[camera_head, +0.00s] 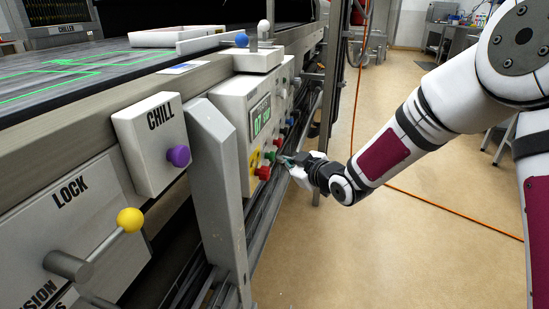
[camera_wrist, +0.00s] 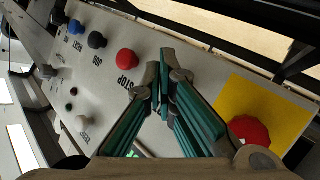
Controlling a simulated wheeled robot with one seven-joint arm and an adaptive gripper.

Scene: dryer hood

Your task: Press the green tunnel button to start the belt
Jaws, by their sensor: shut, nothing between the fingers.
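The control panel (camera_head: 232,100) on the conveyor's side carries a green display and several coloured buttons. A small green button (camera_head: 269,156) shows in the head view just above a red knob, right beside my fingertips. My gripper (camera_head: 284,159) is at the panel face, its teal fingers shut and empty. In the wrist view my gripper (camera_wrist: 162,75) points at the panel near the "STOP" lettering. No green button can be made out there; the fingers cover part of the panel. Whether the fingertips touch the button, I cannot tell.
In the wrist view a red mushroom button (camera_wrist: 250,130) on a yellow plate (camera_wrist: 262,100) is right of my fingers. A red button (camera_wrist: 126,62) is to their left. The CHILL box (camera_head: 154,140) and LOCK lever (camera_head: 130,220) are nearer. Open floor (camera_head: 400,250) lies right.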

